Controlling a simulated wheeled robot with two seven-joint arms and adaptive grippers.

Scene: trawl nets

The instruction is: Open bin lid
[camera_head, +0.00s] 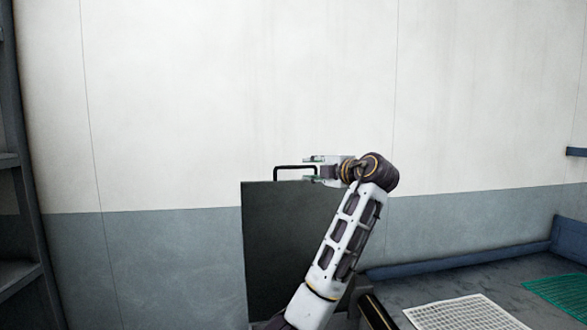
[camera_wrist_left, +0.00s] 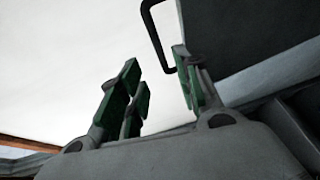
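The bin lid (camera_head: 275,240) is a dark panel standing raised, close to upright, against the pale wall. Its black bar handle (camera_head: 290,167) sticks up from the top edge. My left gripper (camera_head: 314,169) is at the right end of the handle with its fingers apart. In the left wrist view the green-padded fingers are spread, and the handle (camera_wrist_left: 156,38) runs down to the right-hand finger, with the lid (camera_wrist_left: 245,35) behind. I cannot tell whether finger and handle touch. My left forearm covers the lid's lower right. The bin body is mostly hidden. My right gripper is out of view.
A white net panel (camera_head: 465,313) and a green net (camera_head: 560,292) lie on the grey surface at the lower right. A dark shelf frame (camera_head: 28,180) stands at the far left. The wall behind is bare.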

